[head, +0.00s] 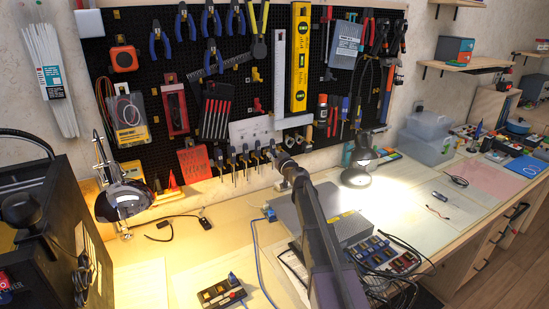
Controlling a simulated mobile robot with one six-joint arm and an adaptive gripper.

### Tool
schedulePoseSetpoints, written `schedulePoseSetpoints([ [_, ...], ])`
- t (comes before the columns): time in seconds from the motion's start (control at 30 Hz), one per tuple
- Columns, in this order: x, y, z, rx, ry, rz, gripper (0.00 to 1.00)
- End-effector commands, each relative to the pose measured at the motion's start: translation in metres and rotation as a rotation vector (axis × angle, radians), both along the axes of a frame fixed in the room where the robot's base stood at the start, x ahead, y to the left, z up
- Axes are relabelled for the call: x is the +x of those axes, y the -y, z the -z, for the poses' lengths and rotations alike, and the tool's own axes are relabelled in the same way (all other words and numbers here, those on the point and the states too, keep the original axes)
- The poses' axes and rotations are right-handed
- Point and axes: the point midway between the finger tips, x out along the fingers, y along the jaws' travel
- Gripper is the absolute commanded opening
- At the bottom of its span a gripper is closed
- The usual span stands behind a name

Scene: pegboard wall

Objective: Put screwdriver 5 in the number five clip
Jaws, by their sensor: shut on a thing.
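A row of several screwdrivers (245,158) with dark handles hangs from clips at the lower edge of the black pegboard, tips down. The clip numbers are too small to read, so I cannot tell which is clip five. My gripper (281,158) is at the right end of this row, close to the board. It is shut on screwdriver 5, which is mostly hidden by the gripper and arm. I cannot tell whether the held screwdriver touches a clip.
My arm crosses above a grey box (345,228) on the bench. A lamp (358,176) stands to the right and another lamp (122,200) to the left. A red holder (195,168) hangs left of the screwdrivers. The bench front below the row is fairly clear.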

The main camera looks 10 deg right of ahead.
Motion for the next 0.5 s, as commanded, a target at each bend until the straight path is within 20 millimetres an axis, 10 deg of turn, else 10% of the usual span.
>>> schedulePoseSetpoints([
  [0.5, 0.019, -0.006, 0.002, 0.000, 0.000, 0.001, 0.00],
])
